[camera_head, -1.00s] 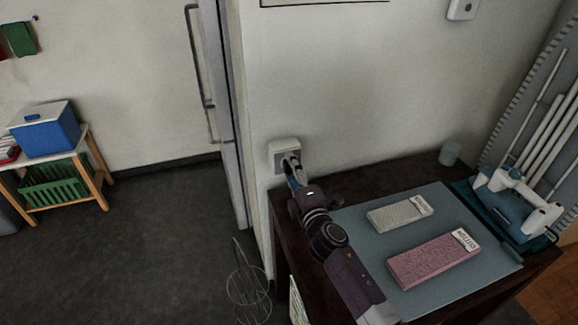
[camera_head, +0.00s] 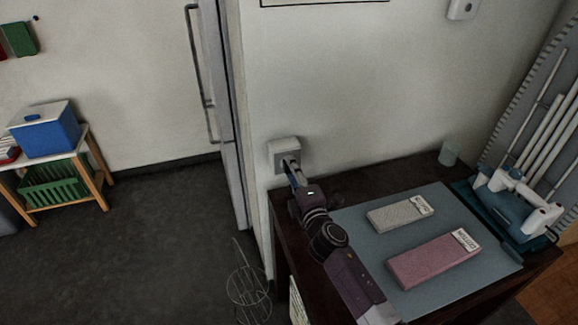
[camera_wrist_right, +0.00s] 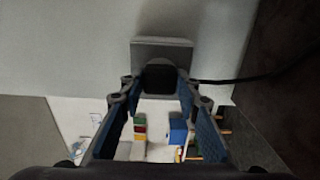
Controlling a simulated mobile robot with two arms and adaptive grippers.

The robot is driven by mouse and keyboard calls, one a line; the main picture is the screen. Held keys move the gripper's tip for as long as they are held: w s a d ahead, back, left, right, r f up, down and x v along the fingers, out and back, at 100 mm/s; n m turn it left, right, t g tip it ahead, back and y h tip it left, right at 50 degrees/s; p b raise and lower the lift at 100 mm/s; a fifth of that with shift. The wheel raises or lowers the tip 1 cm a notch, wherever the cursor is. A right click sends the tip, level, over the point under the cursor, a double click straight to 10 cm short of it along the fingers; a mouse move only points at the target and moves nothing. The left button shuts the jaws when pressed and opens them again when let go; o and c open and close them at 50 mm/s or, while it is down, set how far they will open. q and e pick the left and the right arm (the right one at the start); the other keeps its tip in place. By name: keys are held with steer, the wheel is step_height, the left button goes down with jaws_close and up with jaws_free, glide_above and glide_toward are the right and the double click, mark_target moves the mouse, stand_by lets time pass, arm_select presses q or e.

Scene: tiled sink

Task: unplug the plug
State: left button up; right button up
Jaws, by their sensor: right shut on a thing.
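A white wall socket (camera_head: 283,146) is on the wall just above the back left corner of the dark table. It also shows in the right wrist view (camera_wrist_right: 160,46). The black plug (camera_wrist_right: 160,76) sits against the socket's face, and its dark cord (camera_wrist_right: 235,80) runs to the right. My right gripper (camera_head: 291,166) reaches up to the socket. In the wrist view its fingertips (camera_wrist_right: 160,88) are on both sides of the plug, shut on it. In the head view the fingers largely hide the plug. My left gripper is not in view.
The table (camera_head: 401,172) bears a grey mat (camera_head: 370,240) with a grey block (camera_head: 398,213) and a pink block (camera_head: 432,260). A small cup (camera_head: 449,153) stands at the back. A wire stand (camera_head: 248,290) is on the floor left of the table.

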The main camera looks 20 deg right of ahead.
jaws_close()
steer(key=shift+s, duration=0.1)
steer(key=shift+s+d+p, duration=0.1)
steer(key=shift+s+p, duration=0.35)
steer(key=shift+s, duration=2.45)
steer(key=s+r, duration=0.5)
steer(key=s, duration=0.4)
steer(key=s+a+r, duration=0.1)
steer(key=s+r, duration=0.4)
steer(key=s, duration=0.5)
steer(key=shift+r+h, duration=0.3)
steer(key=shift+r, duration=0.05)
